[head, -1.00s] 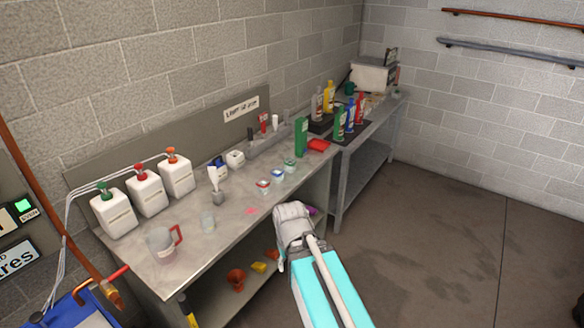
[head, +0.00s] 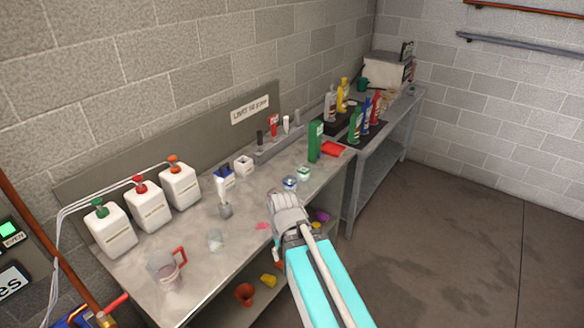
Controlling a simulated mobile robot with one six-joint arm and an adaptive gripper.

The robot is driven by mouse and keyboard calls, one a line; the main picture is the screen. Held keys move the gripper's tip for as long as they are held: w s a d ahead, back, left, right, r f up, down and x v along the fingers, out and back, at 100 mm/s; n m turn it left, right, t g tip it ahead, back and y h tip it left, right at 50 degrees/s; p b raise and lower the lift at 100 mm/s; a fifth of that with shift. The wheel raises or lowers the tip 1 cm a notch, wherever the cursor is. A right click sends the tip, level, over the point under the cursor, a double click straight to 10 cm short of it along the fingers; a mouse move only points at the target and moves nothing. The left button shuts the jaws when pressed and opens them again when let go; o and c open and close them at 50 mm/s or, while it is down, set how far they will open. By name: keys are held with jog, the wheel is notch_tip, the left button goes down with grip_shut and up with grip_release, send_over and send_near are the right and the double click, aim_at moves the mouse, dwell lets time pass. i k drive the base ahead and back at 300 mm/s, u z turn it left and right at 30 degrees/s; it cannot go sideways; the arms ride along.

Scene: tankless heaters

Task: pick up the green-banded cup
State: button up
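The green-banded cup (head: 303,174) is a small pale cup on the steel bench, near its front edge and left of a red tray. A similar blue-banded cup (head: 289,183) stands just in front of it, to the left. My gripper (head: 278,200) is over the bench's front edge, nearer the camera than both cups and apart from the green-banded one. I see it from behind, and its fingertips are not clear, so I cannot tell if it is open. A red-marked cup seen earlier is now hidden, apparently behind my gripper.
A tall green box (head: 315,141) and a red tray (head: 333,149) stand just beyond the cup. White jugs (head: 150,205), a clear beaker (head: 215,240) and a red-handled pitcher (head: 165,270) stand to the left. Bottles (head: 356,124) fill the far bench. The floor at right is clear.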

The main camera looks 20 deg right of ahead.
aim_at(304, 173)
jog(key=i, duration=0.95)
jog(key=z, duration=0.1)
